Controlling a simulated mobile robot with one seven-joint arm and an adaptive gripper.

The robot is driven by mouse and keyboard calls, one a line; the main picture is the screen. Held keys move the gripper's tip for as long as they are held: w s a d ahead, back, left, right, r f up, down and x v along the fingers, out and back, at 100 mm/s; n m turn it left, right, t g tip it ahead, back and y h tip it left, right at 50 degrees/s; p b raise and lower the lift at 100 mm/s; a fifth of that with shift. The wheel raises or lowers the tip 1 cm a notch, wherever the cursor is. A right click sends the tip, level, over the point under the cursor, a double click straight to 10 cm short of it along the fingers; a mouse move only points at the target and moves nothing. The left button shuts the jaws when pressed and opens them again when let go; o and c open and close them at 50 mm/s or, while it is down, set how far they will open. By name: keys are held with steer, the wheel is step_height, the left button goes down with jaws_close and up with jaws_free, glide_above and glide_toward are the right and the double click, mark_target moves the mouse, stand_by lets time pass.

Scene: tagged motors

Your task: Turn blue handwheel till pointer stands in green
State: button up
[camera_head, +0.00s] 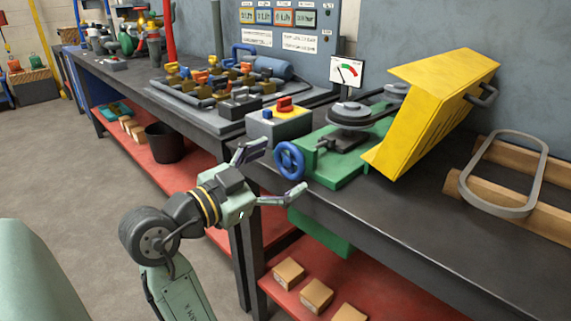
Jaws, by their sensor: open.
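The blue handwheel (290,160) is upright on the front of a green machine base (335,172) at the bench's front edge. A white gauge (346,72) stands behind the machine, with a red band and a green band on its dial. Its thin pointer tilts up and left; at this size I cannot tell exactly which band it meets. My gripper (281,168) is open and empty, in front of the handwheel. Its fingers spread to either side of the wheel in the picture; I cannot tell whether they touch it.
A grey control box (273,128) with a red knob stands left of the wheel. A raised yellow guard (435,105) leans over the machine on the right. A belt loop and wooden blocks lie farther right. The dark bench (400,215) is clear in front right.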

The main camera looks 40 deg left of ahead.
steer(key=s, duration=0.9)
steer(key=shift+s+a, duration=0.3)
steer(key=shift+a, duration=0.05)
